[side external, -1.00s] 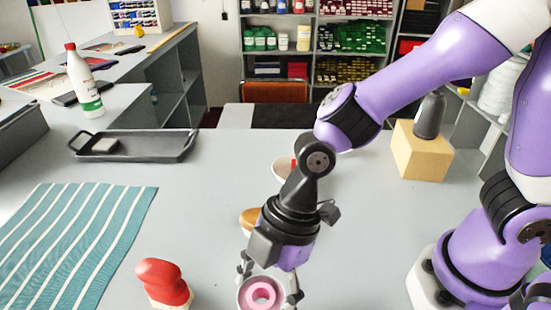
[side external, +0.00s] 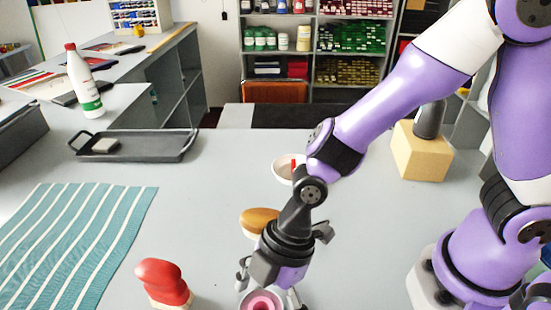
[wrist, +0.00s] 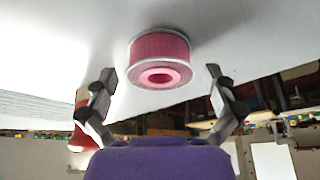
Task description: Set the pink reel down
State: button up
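The pink reel (side external: 263,302) is at the bottom edge of the side view, partly cut off. In the wrist view the reel (wrist: 160,55) appears to rest upright on the grey counter, with its holed end toward the camera and a soft shadow at its base. My gripper (wrist: 160,78) is open. Its two fingers stand on either side of the reel with a visible gap on each side, not touching it. In the side view my gripper (side external: 270,287) is just above the reel.
A red-handled object (side external: 163,282) stands to the left of the gripper. A wooden-topped item (side external: 259,220) and a white bowl (side external: 283,168) are behind it. A striped teal cloth (side external: 75,240) and a dark tray (side external: 150,146) lie further left. The counter (side external: 215,200) between is clear.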

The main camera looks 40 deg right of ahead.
jog(key=shift+r, duration=0.15)
jog(key=shift+d+r, duration=0.1)
jog(key=shift+r, duration=0.25)
jog(key=d+v, duration=0.1)
jog(key=v, duration=1.1)
jog(key=d+r+m+t+h, duration=0.2)
jog(key=d+m, duration=0.6)
jog(key=m, duration=0.1)
jog(key=d+r+m+t+h, duration=0.2)
jog(key=d+m+t, duration=0.1)
jog(key=d+m, duration=0.6)
jog(key=shift+w+r+t+h, duration=0.2)
jog(key=shift+r+t+h, duration=0.1)
